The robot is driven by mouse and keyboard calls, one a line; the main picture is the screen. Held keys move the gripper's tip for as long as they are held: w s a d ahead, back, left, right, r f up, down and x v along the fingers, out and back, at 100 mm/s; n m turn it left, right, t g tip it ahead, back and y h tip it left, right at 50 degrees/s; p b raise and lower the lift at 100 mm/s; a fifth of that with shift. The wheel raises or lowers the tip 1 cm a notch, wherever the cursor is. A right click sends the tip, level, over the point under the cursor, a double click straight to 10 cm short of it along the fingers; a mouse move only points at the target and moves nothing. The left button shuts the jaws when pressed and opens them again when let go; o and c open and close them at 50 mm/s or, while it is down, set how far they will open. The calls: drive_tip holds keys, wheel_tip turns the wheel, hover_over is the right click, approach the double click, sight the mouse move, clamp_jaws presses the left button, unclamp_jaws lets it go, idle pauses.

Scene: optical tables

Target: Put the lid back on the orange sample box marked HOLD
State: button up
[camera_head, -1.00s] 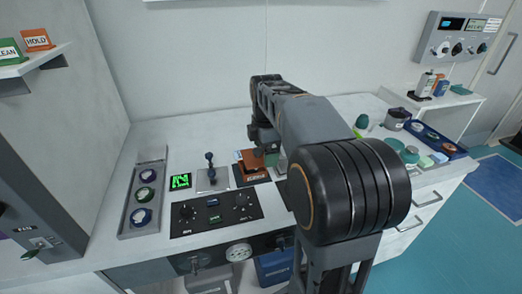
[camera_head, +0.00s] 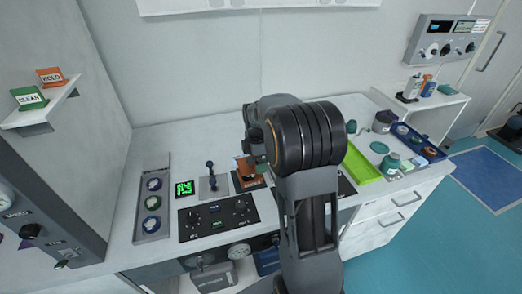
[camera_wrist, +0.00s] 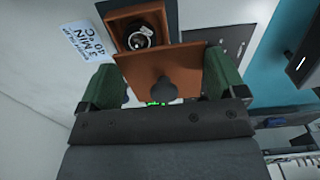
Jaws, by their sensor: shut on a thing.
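An orange square lid (camera_wrist: 152,66) with a dark knob is between the green fingers of my gripper (camera_wrist: 163,78) in the wrist view. My gripper is shut on it. The open orange sample box (camera_wrist: 113,22) lies just beyond the lid, with a round metal-rimmed item inside; the lid hides its near part. I cannot read a HOLD mark on the box. Whether lid and box touch is unclear.
An orange HOLD sign (camera_head: 51,77) and green CLEAN sign (camera_head: 29,98) stand on the left shelf. A joystick (camera_head: 210,176), a green display (camera_head: 185,189) and a control panel (camera_head: 218,216) lie left of the box. A lime tray (camera_head: 361,167) is to the right.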

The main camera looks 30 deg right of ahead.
drive_tip(key=shift+w+d+f, duration=0.15)
drive_tip(key=shift+w+f, duration=0.2)
drive_tip(key=shift+w, duration=0.3)
drive_tip(key=shift+w+d+f, duration=0.15)
drive_tip(key=shift+w+f, duration=0.15)
drive_tip(key=shift+w, duration=0.3)
drive_tip(key=shift+w+d+r, duration=0.1)
drive_tip(key=shift+w, duration=0.3)
drive_tip(key=shift+f+b, duration=2.45)
drive_tip(key=shift+f, duration=0.65)
drive_tip(key=shift+f, duration=0.15)
drive_tip(key=o, duration=0.7)
